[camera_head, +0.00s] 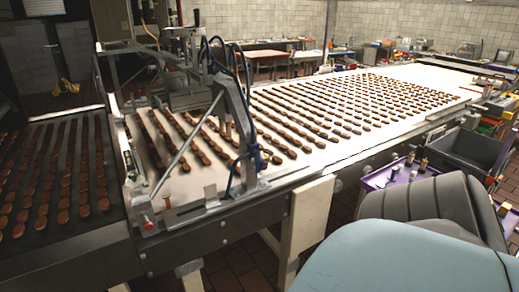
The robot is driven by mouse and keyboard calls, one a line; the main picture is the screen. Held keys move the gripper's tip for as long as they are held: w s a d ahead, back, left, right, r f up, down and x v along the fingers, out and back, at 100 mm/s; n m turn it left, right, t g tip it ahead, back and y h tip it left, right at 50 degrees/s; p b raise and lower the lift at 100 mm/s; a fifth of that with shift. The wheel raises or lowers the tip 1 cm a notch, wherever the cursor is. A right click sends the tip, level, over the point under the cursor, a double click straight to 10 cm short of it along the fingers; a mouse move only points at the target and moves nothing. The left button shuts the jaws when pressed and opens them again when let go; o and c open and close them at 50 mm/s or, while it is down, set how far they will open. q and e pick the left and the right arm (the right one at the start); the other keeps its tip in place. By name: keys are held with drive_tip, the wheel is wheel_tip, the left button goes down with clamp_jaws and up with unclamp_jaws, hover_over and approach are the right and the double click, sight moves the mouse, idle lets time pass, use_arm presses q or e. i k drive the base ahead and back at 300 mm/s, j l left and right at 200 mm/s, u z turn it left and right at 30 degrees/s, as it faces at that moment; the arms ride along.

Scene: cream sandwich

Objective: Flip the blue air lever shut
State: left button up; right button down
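A small blue part (257,158) sits on the near upright of the machine's metal frame, at the conveyor's front edge. A blue curved piece (231,180) hangs just left of and below it. Both are small, and I cannot tell which one is the air lever or how it is turned. Neither of my grippers shows in the view, and nothing is seen touching the blue parts.
The metal frame (182,150) spans the white conveyor (190,185), which carries many rows of brown biscuits. A darker belt (70,225) with biscuits lies left. A purple trolley (378,181) stands right. Large rounded shapes block the lower right. Tiled floor (240,262) shows below.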

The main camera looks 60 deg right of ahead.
sight(257, 152)
drive_tip(key=z, duration=1.9)
